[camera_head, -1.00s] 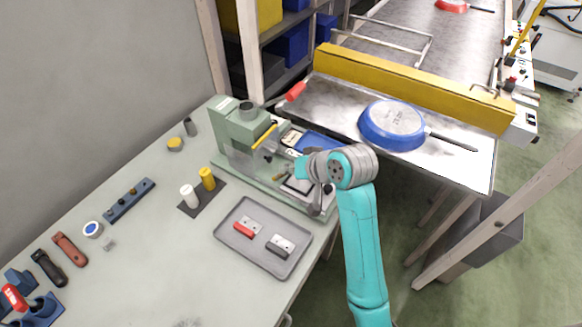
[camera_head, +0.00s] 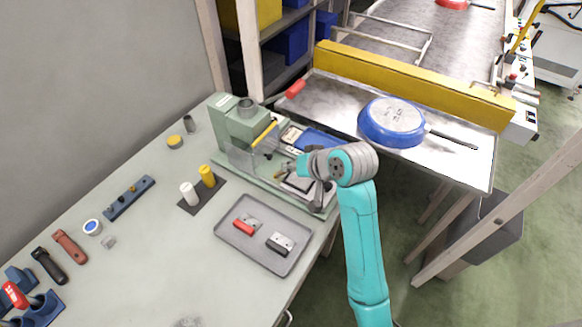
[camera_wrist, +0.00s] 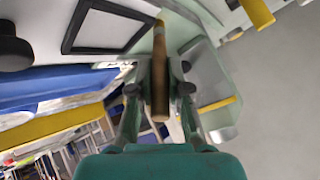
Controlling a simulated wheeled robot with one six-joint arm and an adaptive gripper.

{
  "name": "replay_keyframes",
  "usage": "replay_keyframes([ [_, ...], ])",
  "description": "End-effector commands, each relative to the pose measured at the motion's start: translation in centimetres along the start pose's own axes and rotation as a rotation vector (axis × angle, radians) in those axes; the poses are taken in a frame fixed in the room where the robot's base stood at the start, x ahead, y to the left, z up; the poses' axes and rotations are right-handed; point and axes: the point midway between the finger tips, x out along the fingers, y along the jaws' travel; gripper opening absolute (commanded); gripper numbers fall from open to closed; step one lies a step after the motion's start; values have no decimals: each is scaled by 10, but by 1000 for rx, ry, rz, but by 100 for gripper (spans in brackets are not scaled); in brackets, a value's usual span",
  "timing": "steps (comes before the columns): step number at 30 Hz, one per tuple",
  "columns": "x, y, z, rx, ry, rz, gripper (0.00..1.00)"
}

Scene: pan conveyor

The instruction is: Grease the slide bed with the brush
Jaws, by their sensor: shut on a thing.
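My gripper (camera_wrist: 159,92) is shut on the wooden handle of the brush (camera_wrist: 160,75), which lies between its two fingers in the wrist view. The brush's far end is hard to make out against the machine. In the head view my gripper (camera_head: 290,170) is small and partly hidden by my wrist, over the bed of the green machine (camera_head: 238,127). A dark-framed pale plate shows on the machine bed (camera_head: 298,186), just below my gripper; the same frame appears at the upper left of the wrist view (camera_wrist: 105,27). I cannot tell whether the bristles touch the bed.
A grey tray (camera_head: 237,257) with a red-ended and a black-ended block lies in front of the machine. White (camera_head: 188,194) and yellow (camera_head: 207,176) bottles stand on a dark mat. A blue pan (camera_head: 391,121) rests on the conveyor's metal table behind, right of the machine.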

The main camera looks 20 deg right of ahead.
Motion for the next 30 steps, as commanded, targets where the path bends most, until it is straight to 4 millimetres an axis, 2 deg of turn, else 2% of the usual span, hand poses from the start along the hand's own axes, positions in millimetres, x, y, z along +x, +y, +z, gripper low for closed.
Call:
replay_keyframes([
  [30, 6, 24, -22, 1, -1, 1, 0],
])
